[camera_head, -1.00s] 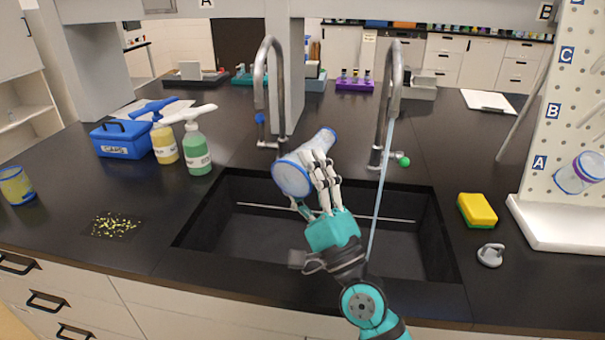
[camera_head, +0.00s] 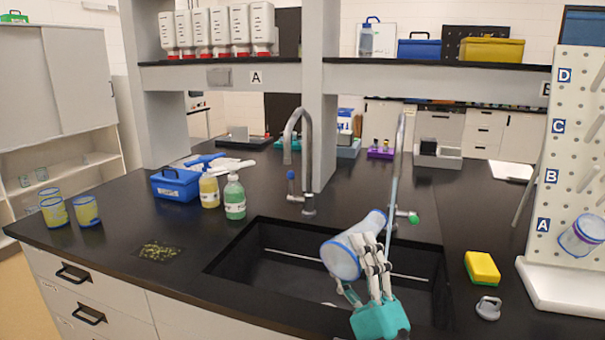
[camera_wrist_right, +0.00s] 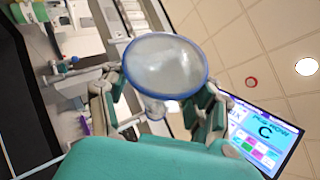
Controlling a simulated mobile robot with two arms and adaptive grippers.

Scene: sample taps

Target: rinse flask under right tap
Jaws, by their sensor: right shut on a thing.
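My right gripper (camera_head: 372,248) is shut on a clear flask with blue rims (camera_head: 343,260) and holds it above the black sink (camera_head: 258,262). The flask is tilted, its wide end toward the lower left and its narrow end toward the upper right. The right tap (camera_head: 399,152) has a green knob (camera_head: 413,217), and a thin pale-blue stream (camera_head: 391,208) runs down from it. The narrow end is close to the stream; I cannot tell whether they touch. In the right wrist view, the flask's round end (camera_wrist_right: 165,72) sits between the fingers. My left gripper is out of view.
The left tap (camera_head: 305,150) has a blue knob. A yellow sponge (camera_head: 482,268) and a grey stopper (camera_head: 488,308) lie right of the sink, beside a pegboard (camera_head: 570,150) holding another vessel (camera_head: 582,236). Bottles (camera_head: 234,198) and a blue box (camera_head: 175,185) stand at left.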

